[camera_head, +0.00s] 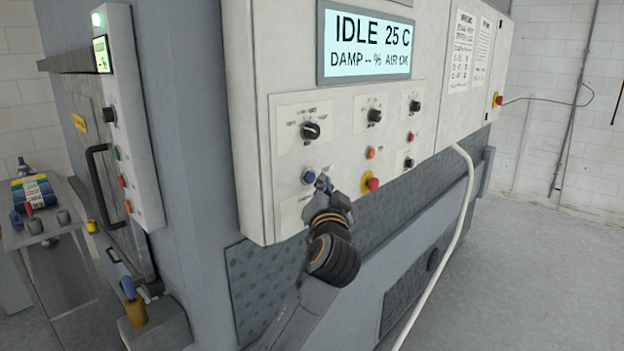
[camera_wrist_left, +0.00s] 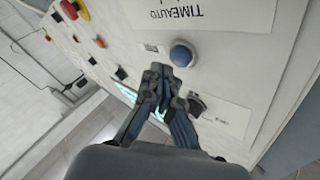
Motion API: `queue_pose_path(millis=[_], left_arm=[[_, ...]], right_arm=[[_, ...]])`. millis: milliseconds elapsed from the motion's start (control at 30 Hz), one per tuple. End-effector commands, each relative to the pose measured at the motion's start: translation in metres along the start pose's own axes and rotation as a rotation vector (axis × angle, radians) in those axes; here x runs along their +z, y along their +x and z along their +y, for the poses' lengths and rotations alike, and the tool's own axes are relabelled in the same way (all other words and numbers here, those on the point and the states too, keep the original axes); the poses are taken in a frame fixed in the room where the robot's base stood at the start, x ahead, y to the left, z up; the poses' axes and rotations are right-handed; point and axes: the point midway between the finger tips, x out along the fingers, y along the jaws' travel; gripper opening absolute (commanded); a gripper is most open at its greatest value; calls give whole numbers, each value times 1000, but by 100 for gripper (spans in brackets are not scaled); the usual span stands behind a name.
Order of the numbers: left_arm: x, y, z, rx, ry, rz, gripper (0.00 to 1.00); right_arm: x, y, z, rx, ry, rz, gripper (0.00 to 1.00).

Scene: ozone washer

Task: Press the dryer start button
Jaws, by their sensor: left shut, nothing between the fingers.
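The dryer's light control panel (camera_head: 262,130) carries a display (camera_head: 368,45) that reads "IDLE 25 C". A round blue button (camera_head: 308,177) sits low on the panel's left part, below a black knob (camera_head: 310,130). The blue button also shows in the left wrist view (camera_wrist_left: 182,54), just beyond the fingertips. My left gripper (camera_head: 324,184) is shut and empty, close in front of the panel, slightly right of and below the blue button. I cannot tell whether it touches the button. I cannot read a start label. My right gripper is not in view.
A red button with a yellow base (camera_head: 371,183) and an orange button (camera_head: 371,153) lie right of my gripper. A white hose (camera_head: 461,210) hangs from the panel. A door with a black handle (camera_head: 97,180) and a cart (camera_head: 60,262) stand left. Floor at right is clear.

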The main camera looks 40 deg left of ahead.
Motion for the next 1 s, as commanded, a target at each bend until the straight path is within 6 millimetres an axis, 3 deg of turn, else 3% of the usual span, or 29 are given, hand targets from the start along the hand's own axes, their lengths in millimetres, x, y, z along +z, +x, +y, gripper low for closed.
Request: queue_pose_path(millis=[1000], left_arm=[[6,9,-7,0,1,0,0]], right_arm=[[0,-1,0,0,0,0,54]])
